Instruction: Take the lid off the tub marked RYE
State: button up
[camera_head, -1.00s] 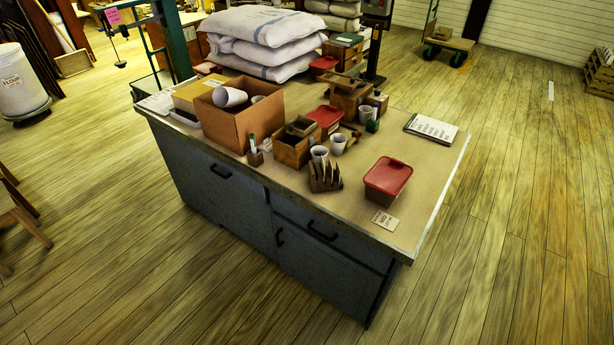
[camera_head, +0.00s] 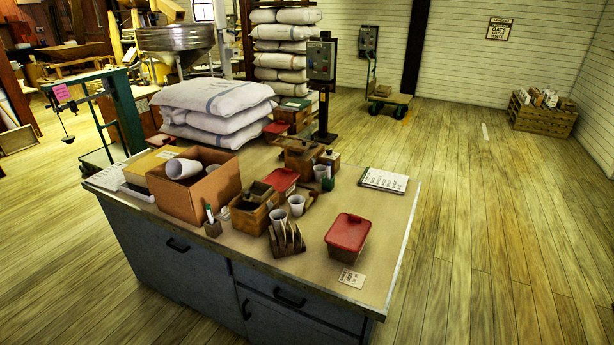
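A tub with a red lid (camera_head: 348,232) stands near the front right corner of the bench, its lid on. A small printed card (camera_head: 352,278) lies in front of it; its print is too small to read. A second red lid (camera_head: 283,181) shows farther back among wooden boxes, and another red-lidded tub (camera_head: 276,128) stands by the sacks. I cannot read RYE on any of them. My gripper is not in view.
The bench top (camera_head: 390,235) is clear to the right of the front tub. A cardboard box (camera_head: 195,195), white cups (camera_head: 296,205), a wooden rack (camera_head: 286,242) and a notepad (camera_head: 384,180) stand or lie around. Sacks (camera_head: 215,110) are stacked behind. The floor at right is open.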

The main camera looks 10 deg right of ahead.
aim_at(349, 233)
jog(key=l+z, duration=0.2)
jog(key=z, duration=0.15)
jog(key=i+l+z, duration=0.1)
jog(key=z, duration=0.25)
jog(key=i+l+z, duration=0.15)
jog(key=z, duration=0.2)
